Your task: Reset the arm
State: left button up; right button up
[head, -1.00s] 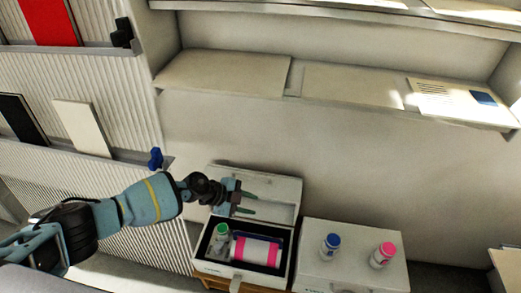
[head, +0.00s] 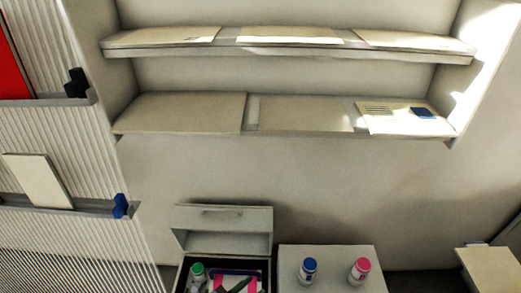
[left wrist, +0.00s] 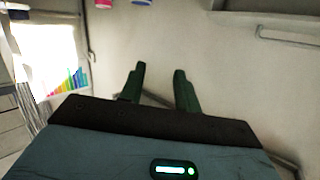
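My left gripper shows at the bottom edge of the head view (head: 240,286) as dark green fingers, partly cut off by the frame. In the left wrist view its two fingers (left wrist: 159,68) stand apart with a gap and nothing between them. In the head view the fingers appear over an open white box (head: 222,243). A green-capped bottle (head: 197,271) and a pink and white item (head: 217,284) are in its dark interior. The gripper's height above them is not clear. My right gripper is not in view.
A closed white box (head: 333,259) to the right carries a blue-capped bottle (head: 308,270) and a pink-capped bottle (head: 359,270). Two shelves (head: 285,50) with flat boards hang above. A ribbed rack (head: 55,135) stands at the left. The wall between shelves and boxes is clear.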

pick_arm(q)
jog(key=s+a+f+n+g+y, duration=0.1)
jog(key=s+a+n+y, duration=0.3)
jog(key=s+a, duration=0.4)
jog(key=s+a+f+n+g+y, duration=0.1)
jog(key=s+a+f+n+y, duration=0.2)
jog(key=s+a, duration=0.6)
jog(key=s+f+y, duration=0.1)
jog(key=s, duration=0.2)
jog(key=shift+s+a+n+g+p, duration=0.3)
jog(key=shift+s+n+g+p, duration=0.05)
jog(key=shift+n+g, duration=0.05)
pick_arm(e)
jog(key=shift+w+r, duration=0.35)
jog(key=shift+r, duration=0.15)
pick_arm(q)
jog(key=shift+f, duration=0.1)
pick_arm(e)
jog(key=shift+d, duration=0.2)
pick_arm(q)
jog(key=shift+s+y, duration=0.1)
jog(key=shift+y, duration=0.2)
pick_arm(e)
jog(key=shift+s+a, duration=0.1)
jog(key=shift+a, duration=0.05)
